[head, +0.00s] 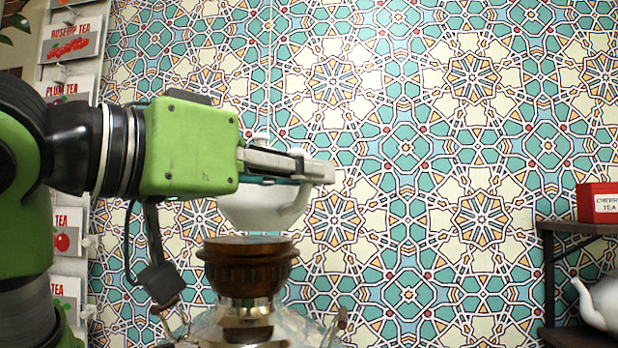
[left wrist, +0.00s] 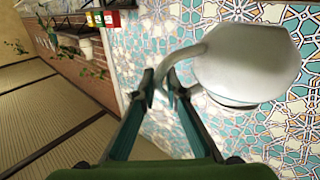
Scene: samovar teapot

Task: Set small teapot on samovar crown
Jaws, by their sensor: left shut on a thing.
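A small white teapot (head: 265,207) hangs roughly upright from my left gripper (head: 322,172), just above the samovar's brown wooden crown (head: 248,265). A thin gap shows between the teapot's base and the crown's top; the teapot sits slightly right of the crown's middle in the head view. In the left wrist view, the fingers of my left gripper (left wrist: 163,88) are closed around the curved handle of the teapot (left wrist: 250,65). My gripper hides part of the teapot's upper side in the head view. The shiny samovar body (head: 246,318) shows only in part. My right gripper is out of view.
A dark shelf (head: 580,229) at the right holds a red tea box (head: 598,203) on top and another white teapot (head: 603,302) below. Tea packets (head: 70,40) hang at the left. A tiled wall stands behind. The space right of the samovar looks clear.

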